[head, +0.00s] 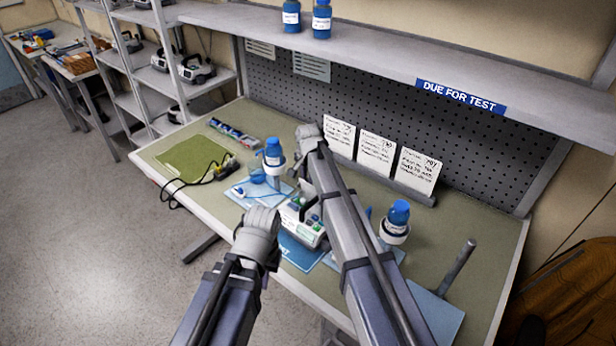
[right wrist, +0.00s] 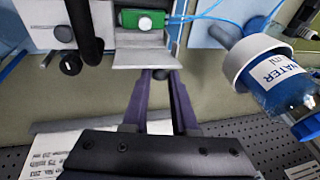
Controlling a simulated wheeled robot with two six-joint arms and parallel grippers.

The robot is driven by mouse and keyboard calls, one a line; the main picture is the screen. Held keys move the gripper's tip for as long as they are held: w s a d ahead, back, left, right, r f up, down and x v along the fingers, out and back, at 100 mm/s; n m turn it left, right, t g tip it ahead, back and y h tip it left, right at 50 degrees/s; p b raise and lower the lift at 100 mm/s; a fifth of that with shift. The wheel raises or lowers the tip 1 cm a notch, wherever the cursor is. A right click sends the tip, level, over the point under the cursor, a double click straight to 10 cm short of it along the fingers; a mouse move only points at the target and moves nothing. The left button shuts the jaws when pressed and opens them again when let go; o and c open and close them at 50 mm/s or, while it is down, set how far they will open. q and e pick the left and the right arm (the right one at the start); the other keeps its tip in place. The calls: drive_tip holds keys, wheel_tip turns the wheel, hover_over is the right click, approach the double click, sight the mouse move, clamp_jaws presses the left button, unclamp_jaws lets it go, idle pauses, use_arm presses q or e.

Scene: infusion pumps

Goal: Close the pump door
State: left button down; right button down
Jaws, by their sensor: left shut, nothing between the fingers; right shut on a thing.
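The pump (head: 304,222), white with a green part, stands on the bench between my arms; my right arm covers part of it. In the right wrist view, a light grey flap (right wrist: 146,54), which looks like the pump door, juts out below a green part (right wrist: 140,18) with a white knob.
One blue-capped bottle (head: 272,153) stands behind the pump, another (head: 398,214) to its right. A bottle marked WATER (right wrist: 284,84) is close on the right in the wrist view. Cards (head: 376,153) stand at the back. A green mat (head: 194,158) lies at the left.

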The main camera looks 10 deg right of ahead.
sight(308, 184)
drive_tip(key=shift+s, duration=0.1)
drive_tip(key=c, duration=0.7)
unclamp_jaws()
drive_tip(key=shift+r, duration=0.15)
drive_tip(key=p+v, duration=0.7)
drive_tip(key=shift+r, duration=0.25)
